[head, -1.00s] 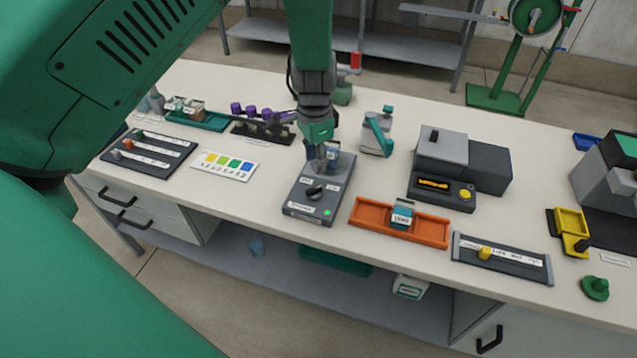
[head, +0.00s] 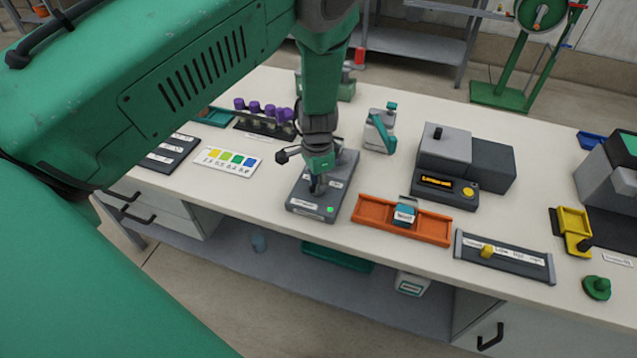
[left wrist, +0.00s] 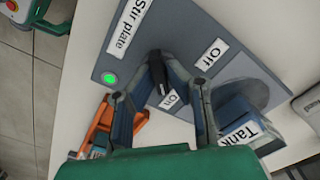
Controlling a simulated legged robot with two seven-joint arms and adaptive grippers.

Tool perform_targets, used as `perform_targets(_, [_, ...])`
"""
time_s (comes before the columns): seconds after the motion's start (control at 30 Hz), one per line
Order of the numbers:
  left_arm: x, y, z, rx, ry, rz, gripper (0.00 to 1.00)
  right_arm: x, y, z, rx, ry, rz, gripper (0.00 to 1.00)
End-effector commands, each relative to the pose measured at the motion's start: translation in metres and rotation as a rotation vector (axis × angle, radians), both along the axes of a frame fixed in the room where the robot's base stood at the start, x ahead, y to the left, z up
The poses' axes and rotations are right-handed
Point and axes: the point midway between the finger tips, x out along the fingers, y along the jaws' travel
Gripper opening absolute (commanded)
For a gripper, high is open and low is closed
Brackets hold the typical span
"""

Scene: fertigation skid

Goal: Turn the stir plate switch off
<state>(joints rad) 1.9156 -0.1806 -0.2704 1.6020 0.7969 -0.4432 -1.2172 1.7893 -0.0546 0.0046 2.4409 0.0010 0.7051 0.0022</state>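The dark grey stir plate (head: 298,196) lies on the bench, its green light (head: 330,210) lit. The left wrist view shows the plate (left wrist: 205,25) close up with its lit green light (left wrist: 109,78), an "Off" label (left wrist: 213,54) and an "On" label (left wrist: 170,99). My left gripper (head: 317,185) is low over the plate's front. In the wrist view its fingers (left wrist: 178,78) are apart, with the dark switch knob (left wrist: 170,75) between them. I cannot tell whether they touch it. The head view hides most of the knob behind the gripper. My right gripper is out of view.
An orange tray (head: 437,232) holding a small labelled container is right of the plate. A color chart (head: 227,160) and a rack of purple-capped vials (head: 262,125) are left. In the wrist view a vessel labelled "Tank" (left wrist: 240,97) stands close to the gripper.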

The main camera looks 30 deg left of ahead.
Motion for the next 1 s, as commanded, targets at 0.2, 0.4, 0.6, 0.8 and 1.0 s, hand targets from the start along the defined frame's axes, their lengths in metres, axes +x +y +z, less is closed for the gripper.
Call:
perform_targets(0.2, [-0.0009,-0.0011,0.0000,-0.003,0.003,0.001,0.00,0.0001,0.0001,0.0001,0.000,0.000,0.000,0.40])
perform_targets(0.4, [-0.0011,-0.0008,-0.0001,-0.002,0.004,0.032,0.00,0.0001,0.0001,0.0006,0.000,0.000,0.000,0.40])
perform_targets(0.6, [-0.0010,-0.0008,0.0001,-0.004,0.001,0.133,0.00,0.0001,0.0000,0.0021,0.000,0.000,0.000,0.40])
perform_targets(0.8, [-0.0015,-0.0012,0.0001,-0.004,0.003,0.298,0.00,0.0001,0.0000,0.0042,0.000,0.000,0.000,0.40])
perform_targets(1.0, [-0.0017,-0.0006,-0.0002,-0.002,0.002,0.487,0.00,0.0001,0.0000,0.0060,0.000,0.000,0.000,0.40])
